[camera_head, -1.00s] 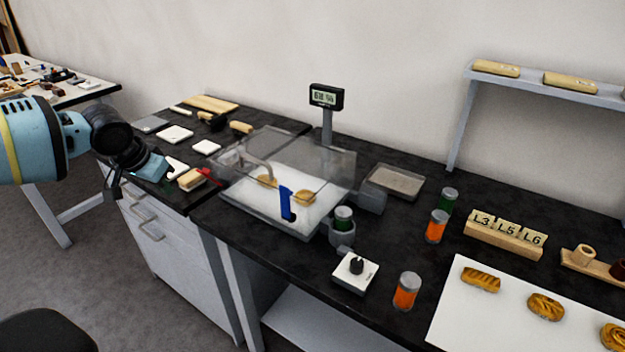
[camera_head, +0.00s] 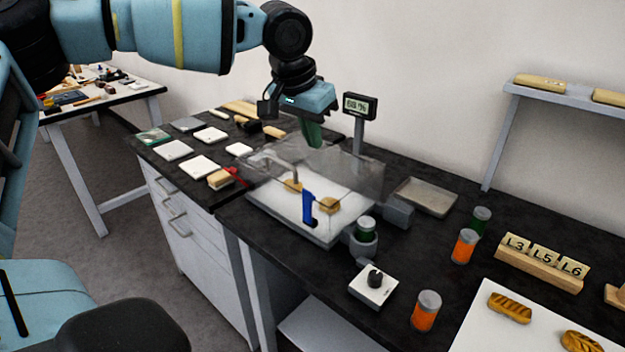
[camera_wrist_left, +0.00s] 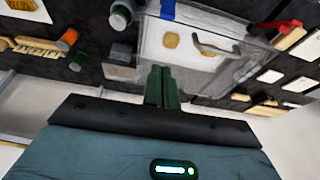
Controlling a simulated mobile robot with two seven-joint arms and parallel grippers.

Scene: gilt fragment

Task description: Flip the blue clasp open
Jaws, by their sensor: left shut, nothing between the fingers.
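The blue clasp (camera_head: 308,207) stands upright on the front wall of a clear box (camera_head: 345,176) with a see-through lid. A blue piece of the clasp also shows at the top edge of the left wrist view (camera_wrist_left: 168,9). Two gilt fragments lie inside the box, one on the right (camera_head: 329,205) and one on the left (camera_head: 293,186). My left gripper (camera_head: 316,145) points down above the back part of the box, apart from the clasp. Its green fingers (camera_wrist_left: 162,72) are shut together and empty. My right gripper is not in view.
A grey tray (camera_head: 425,197) and a display on a post (camera_head: 360,106) stand near the box. A green-filled jar (camera_head: 364,230) sits in a holder beside its front right. A white knob box (camera_head: 373,285) and orange jars (camera_head: 465,246) stand further right.

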